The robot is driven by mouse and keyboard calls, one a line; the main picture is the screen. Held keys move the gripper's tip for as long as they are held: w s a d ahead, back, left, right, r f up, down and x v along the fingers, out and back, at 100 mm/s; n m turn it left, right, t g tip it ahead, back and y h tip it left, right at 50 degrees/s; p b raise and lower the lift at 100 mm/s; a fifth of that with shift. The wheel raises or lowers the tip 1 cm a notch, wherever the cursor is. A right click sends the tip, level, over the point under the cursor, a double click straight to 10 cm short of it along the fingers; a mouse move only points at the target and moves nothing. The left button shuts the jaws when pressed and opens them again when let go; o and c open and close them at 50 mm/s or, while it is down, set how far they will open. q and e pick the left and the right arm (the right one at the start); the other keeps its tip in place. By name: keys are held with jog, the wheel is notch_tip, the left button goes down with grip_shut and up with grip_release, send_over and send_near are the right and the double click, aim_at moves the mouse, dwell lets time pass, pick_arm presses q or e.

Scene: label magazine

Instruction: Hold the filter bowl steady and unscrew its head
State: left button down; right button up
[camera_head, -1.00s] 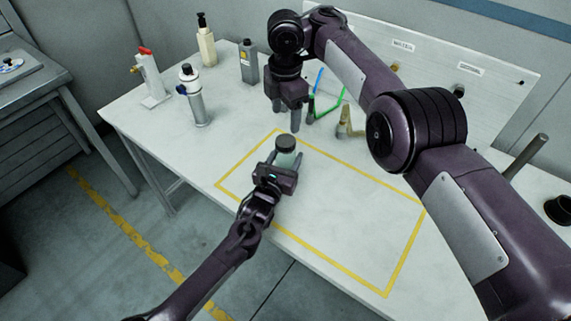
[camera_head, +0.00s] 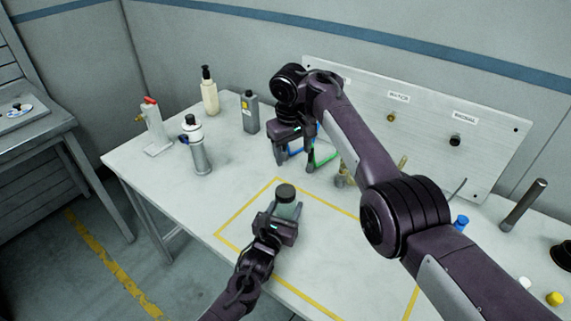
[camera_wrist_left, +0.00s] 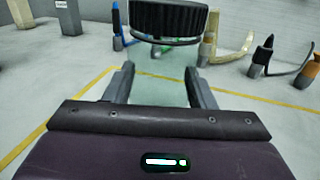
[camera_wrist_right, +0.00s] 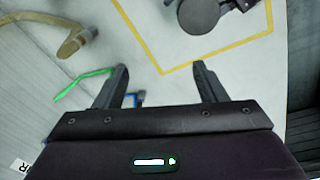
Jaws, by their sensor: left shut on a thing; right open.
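The filter stands upright inside the yellow outline on the table. Its dark ribbed head (camera_head: 286,192) sits on top of a pale translucent bowl (camera_head: 287,210). In the left wrist view the head (camera_wrist_left: 168,20) and the greenish bowl (camera_wrist_left: 160,90) are close ahead. My left gripper (camera_head: 281,218) is shut on the bowl from the near side, below the head. My right gripper (camera_head: 294,163) is open and empty, behind and above the filter, pointing down. In the right wrist view the head (camera_wrist_right: 198,14) lies beyond the open fingers (camera_wrist_right: 158,85).
Behind my right gripper stand blue and green hooked items (camera_head: 318,160) and a tan one (camera_head: 343,178). At the left are a silver canister (camera_head: 200,155), a red-topped fixture (camera_head: 154,130), a cream bottle (camera_head: 209,95) and a grey bottle (camera_head: 250,112). The outlined area around the filter is clear.

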jog(key=m, duration=2.7)
send_over(286, 190)
jog(key=w, duration=0.1)
jog(key=shift+w+d+r+g, duration=0.15)
jog(key=shift+d+g, duration=0.1)
jog(key=shift+g, duration=0.15)
jog(key=m, duration=0.1)
jog(key=s+m, duration=0.1)
jog(key=m, duration=0.1)
jog(key=shift+s+a+r+m+y, duration=0.1)
jog(key=shift+s+a+m+y, duration=0.1)
jog(key=shift+a+m+y, duration=0.15)
jog(key=shift+m, duration=0.25)
notch_tip(286, 190, down, 8)
